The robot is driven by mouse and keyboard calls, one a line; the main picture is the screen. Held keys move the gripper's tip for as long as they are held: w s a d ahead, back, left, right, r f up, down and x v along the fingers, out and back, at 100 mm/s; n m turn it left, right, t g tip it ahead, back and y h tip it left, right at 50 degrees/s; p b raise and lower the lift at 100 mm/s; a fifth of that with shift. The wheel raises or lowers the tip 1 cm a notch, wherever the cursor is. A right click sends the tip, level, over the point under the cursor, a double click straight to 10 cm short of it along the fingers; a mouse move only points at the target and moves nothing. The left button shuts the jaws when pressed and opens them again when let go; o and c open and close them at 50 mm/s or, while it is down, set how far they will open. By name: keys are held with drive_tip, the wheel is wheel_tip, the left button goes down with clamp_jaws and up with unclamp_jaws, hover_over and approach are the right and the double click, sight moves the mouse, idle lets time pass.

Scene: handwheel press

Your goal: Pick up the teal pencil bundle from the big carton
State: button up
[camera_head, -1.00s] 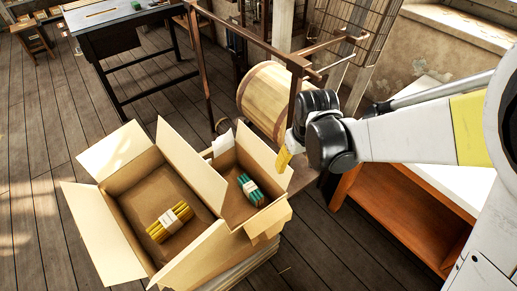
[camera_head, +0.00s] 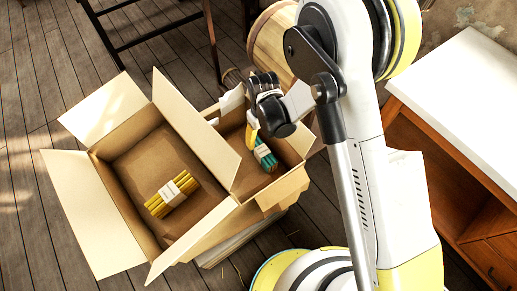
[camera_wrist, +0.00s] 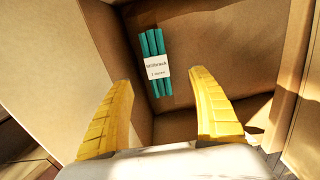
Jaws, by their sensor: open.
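The teal pencil bundle (camera_head: 265,156), with a white paper band, lies in the smaller right-hand carton (camera_head: 284,189), not in the big one. In the wrist view the teal bundle (camera_wrist: 155,62) lies on the carton floor, ahead of the fingers and left of centre. The big carton (camera_head: 82,208) stands open on the left and holds a yellow pencil bundle (camera_head: 172,194). My gripper (camera_head: 251,134) is over the smaller carton, partly covering the teal bundle in the head view. In the wrist view its yellow fingers (camera_wrist: 161,80) are apart, with nothing between them.
The cartons' raised flaps stand around both openings. A wooden barrel (camera_head: 268,42) stands behind the smaller carton. A white-topped wooden cabinet (camera_head: 455,90) is on the right. Plank floor is free left of the cartons.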

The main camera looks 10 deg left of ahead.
sight(262, 150)
drive_tip(key=shift+w+a+f+b, duration=0.15)
drive_tip(key=shift+w+f+b, duration=0.1)
drive_tip(key=shift+f, duration=0.35)
drive_tip(key=shift+w+a+f+b, duration=0.15)
drive_tip(key=shift+w+f+b, duration=0.1)
drive_tip(key=shift+f, duration=0.3)
wheel_tip(262, 150, down, 5)
drive_tip(key=shift+s+d+f+b, duration=0.1)
drive_tip(key=shift+f+b, duration=0.05)
drive_tip(key=shift+b, duration=0.9)
wheel_tip(262, 150, down, 5)
drive_tip(key=b, duration=0.3)
drive_tip(key=shift+d, duration=0.15)
drive_tip(key=c, duration=1.4)
